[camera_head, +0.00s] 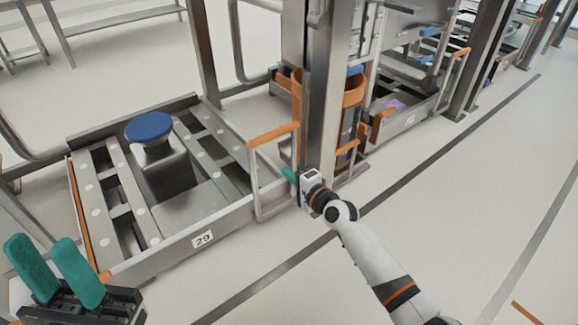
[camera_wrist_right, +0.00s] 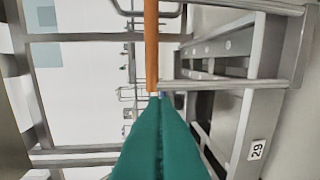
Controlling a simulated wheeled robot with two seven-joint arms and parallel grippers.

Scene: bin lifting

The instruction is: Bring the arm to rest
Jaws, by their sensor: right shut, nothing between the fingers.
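My right arm (camera_head: 372,255) reaches from the bottom right toward the metal column. Its gripper (camera_head: 288,174) is small in the head view, with teal fingers pointing left, close to the frame below an orange-topped handle (camera_head: 272,134). In the right wrist view the teal fingers (camera_wrist_right: 158,105) are pressed together with nothing between them. An orange bar (camera_wrist_right: 152,45) shows beyond their tips; I cannot tell whether they touch it. My left gripper (camera_head: 42,245) is at the bottom left of the head view, its two teal fingers spread apart with nothing between them.
A low metal station (camera_head: 188,248) labelled 29 carries a round blue pad (camera_head: 149,126). A steel column (camera_head: 322,90) stands beside my right gripper, with an orange round bin (camera_head: 353,95) behind it. Open pale floor (camera_head: 470,210) lies to the right.

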